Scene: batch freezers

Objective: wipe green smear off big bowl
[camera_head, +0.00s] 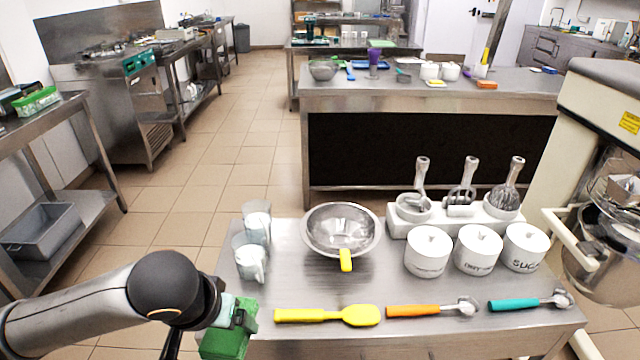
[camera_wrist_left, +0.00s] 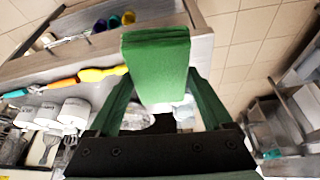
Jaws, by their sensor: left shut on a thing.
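A big steel bowl (camera_head: 318,236) stands on the near steel table, with a yellow-handled tool (camera_head: 346,260) at its front rim. I see no green smear on the parts of the bowl that show. My left gripper (camera_head: 238,318) is at the table's front left corner, to the left of and nearer than the bowl and apart from it. It is shut on a green sponge-like block (camera_head: 223,345), which fills the space between its green fingers in the left wrist view (camera_wrist_left: 155,65). My right gripper is not in view.
Two clear measuring jugs (camera_head: 249,262) stand between my left arm and the bowl. A yellow spatula (camera_head: 340,315), an orange-handled scoop (camera_head: 420,310) and a teal-handled scoop (camera_head: 520,303) lie along the front. White canisters (camera_head: 428,252) and a utensil holder (camera_head: 455,222) stand at the right.

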